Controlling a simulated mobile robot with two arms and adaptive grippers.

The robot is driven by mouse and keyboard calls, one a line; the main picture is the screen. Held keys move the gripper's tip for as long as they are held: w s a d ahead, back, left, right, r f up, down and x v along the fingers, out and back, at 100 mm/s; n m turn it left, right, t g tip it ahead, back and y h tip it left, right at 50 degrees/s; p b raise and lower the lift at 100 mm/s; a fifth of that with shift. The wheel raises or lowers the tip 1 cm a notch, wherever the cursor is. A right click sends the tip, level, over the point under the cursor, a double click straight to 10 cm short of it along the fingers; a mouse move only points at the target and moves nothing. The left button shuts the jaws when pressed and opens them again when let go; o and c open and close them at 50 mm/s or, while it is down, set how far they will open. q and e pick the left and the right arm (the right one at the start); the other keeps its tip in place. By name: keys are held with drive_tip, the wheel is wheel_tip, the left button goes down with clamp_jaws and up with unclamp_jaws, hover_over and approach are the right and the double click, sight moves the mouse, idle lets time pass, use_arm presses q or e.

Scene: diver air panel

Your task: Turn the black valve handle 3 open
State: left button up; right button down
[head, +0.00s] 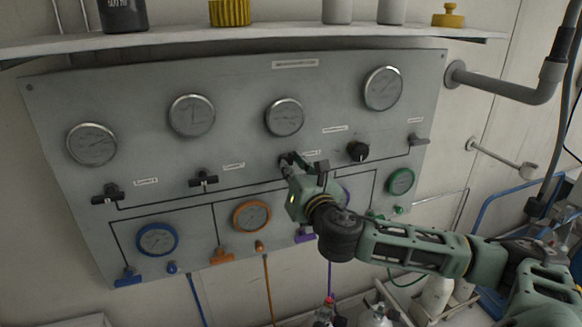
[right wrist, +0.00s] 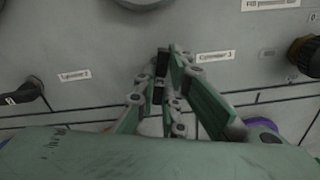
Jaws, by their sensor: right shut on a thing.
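The black valve handle 3 (right wrist: 161,66) is on the grey panel, beside a label that seems to read Cylinder 3 (right wrist: 215,56). My right gripper (head: 293,162) reaches it from the lower right in the head view and hides most of it there. In the right wrist view the fingers (right wrist: 168,72) are shut on the handle, one on each side. The handle looks roughly upright in that view, but its exact angle is hard to tell. My left gripper is not in view.
The grey panel (head: 60,120) carries several gauges. Black valve handles 1 (head: 107,194) and 2 (head: 203,178) sit to the left, a round black knob (head: 357,151) to the right. Coloured valves and gauges are below. A shelf (head: 250,33) with containers runs above.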

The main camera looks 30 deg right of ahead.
drive_tip(key=shift+f+n, duration=0.1)
drive_tip(key=shift+n, duration=0.5)
drive_tip(key=c, duration=1.8)
unclamp_jaws()
drive_tip(key=shift+c, duration=0.2)
drive_tip(key=v, duration=0.7)
drive_tip(key=shift+s, duration=0.25)
